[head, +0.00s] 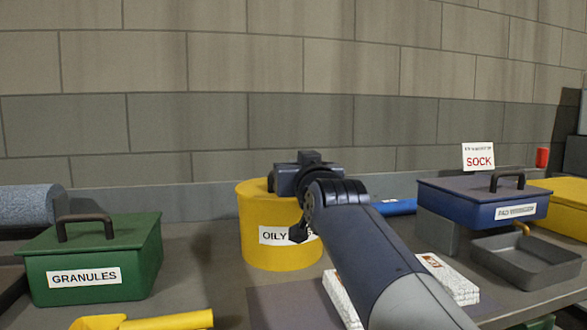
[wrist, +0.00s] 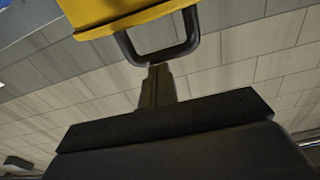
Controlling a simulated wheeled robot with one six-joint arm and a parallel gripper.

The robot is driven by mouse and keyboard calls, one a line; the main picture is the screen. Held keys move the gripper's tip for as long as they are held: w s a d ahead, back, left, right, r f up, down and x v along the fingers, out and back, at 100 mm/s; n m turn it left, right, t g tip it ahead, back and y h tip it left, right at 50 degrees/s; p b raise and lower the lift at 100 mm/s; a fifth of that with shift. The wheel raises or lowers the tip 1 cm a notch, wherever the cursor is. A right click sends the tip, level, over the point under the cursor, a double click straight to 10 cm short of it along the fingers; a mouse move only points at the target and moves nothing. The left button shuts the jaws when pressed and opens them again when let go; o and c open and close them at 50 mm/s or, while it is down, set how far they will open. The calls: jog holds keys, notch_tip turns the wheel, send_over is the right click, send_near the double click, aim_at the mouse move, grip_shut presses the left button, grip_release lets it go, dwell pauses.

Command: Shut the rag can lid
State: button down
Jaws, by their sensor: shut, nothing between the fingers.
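The yellow rag can (head: 262,252), labelled "OILY", stands on the bench in the head view, its right side behind my arm. Its yellow lid (head: 250,187) looks level on the rim there, but my gripper (head: 306,178) hides much of its top, so I cannot tell whether it is fully seated. In the wrist view the yellow lid (wrist: 110,14) and its dark handle (wrist: 190,45) show at the top. My shut, empty fingertips (wrist: 158,69) are right by the handle's bar; I cannot tell whether they touch it.
A green "GRANULES" box (head: 95,258) stands at left. A blue lidded box (head: 483,205) and grey tray (head: 528,260) are at right. White pads (head: 445,277) lie under my arm, a yellow tool (head: 150,321) in front. The brick wall (head: 230,120) is behind.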

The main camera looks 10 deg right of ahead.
jog(key=shift+w+f, duration=0.2)
jog(key=shift+f, duration=0.65)
jog(key=r+p, duration=0.2)
jog(key=r, duration=0.1)
jog(key=s+r+p, duration=0.1)
jog(key=r, duration=0.1)
jog(key=shift+r+p, duration=0.2)
jog(key=shift+p, duration=0.1)
jog(key=s+f+b, duration=0.5)
jog(key=s+b, duration=0.2)
jog(key=s, duration=0.1)
jog(key=shift+s, duration=0.4)
jog(key=w+r+p, duration=0.1)
jog(key=w+p, duration=0.1)
jog(key=w, duration=0.1)
jog(key=w+r+p, duration=0.1)
jog(key=w, duration=0.2)
jog(key=w+r+p, duration=0.1)
jog(key=w+p, duration=0.1)
jog(key=shift+w+r+p, duration=0.3)
jog(key=shift+w, duration=0.1)
jog(key=shift+w+f+b, duration=0.2)
jog(key=shift+f+b, duration=0.25)
jog(key=shift+f, duration=0.25)
